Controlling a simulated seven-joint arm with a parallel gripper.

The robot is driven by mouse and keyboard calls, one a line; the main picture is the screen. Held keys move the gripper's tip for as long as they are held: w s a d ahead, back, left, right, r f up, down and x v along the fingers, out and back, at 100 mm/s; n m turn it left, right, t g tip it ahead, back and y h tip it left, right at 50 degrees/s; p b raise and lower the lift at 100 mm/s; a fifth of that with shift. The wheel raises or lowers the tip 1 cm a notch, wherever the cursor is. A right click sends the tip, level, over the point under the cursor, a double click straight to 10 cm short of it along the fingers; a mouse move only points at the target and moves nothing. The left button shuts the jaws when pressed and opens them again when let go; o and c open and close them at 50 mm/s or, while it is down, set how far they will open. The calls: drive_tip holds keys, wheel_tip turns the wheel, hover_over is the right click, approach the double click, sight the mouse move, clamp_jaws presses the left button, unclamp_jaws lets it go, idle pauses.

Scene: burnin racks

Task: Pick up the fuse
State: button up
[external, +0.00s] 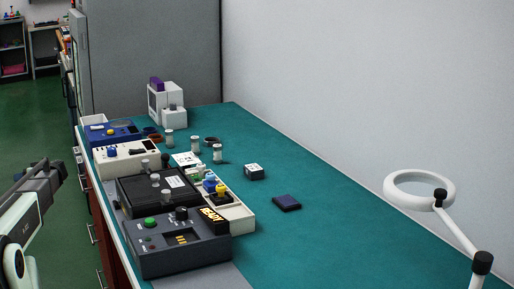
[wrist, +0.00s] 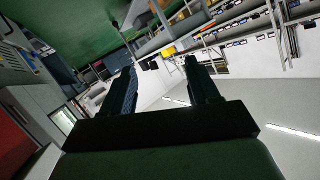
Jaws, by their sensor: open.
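No object is clearly recognisable as the fuse. Three small upright cylinders with pale bodies and darker ends stand on the green bench mat in the external view: a far one (external: 169,136), a middle one (external: 195,145) and a near one (external: 217,153). They may be fuses, but they are too small to tell. My gripper (wrist: 160,78) shows in the wrist view with its two dark fingers wide apart and nothing between them. That view looks out into the room, tilted, with no cylinder seen. In the external view my arm is at the left edge, away from the cylinders.
A grey box (external: 180,250) with a green button and READY sign stands at the near left. Behind it are a black case (external: 150,194), a white box (external: 126,160) and a blue device (external: 112,136). A ring lamp (external: 393,198) stands right. The mat's right side is mostly clear.

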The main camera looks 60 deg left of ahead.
drive_tip(key=s+a+r+n+g, duration=0.1)
drive_tip(key=a+r, duration=0.3)
drive_tip(key=r, duration=0.6)
drive_tip(key=s+a+r+g, duration=0.1)
drive_tip(key=a+r, duration=0.3)
drive_tip(key=r, duration=0.6)
drive_tip(key=w+r+n, duration=0.1)
drive_tip(key=w+r, duration=0.3)
drive_tip(key=r, duration=0.2)
drive_tip(key=m+t+h, duration=0.2)
drive_tip(key=t+h, duration=0.6)
drive_tip(key=t, duration=0.2)
approach(170, 131)
drive_tip(key=shift+n, duration=0.3)
drive_tip(key=x, duration=1.2)
drive_tip(key=shift+f, duration=0.25)
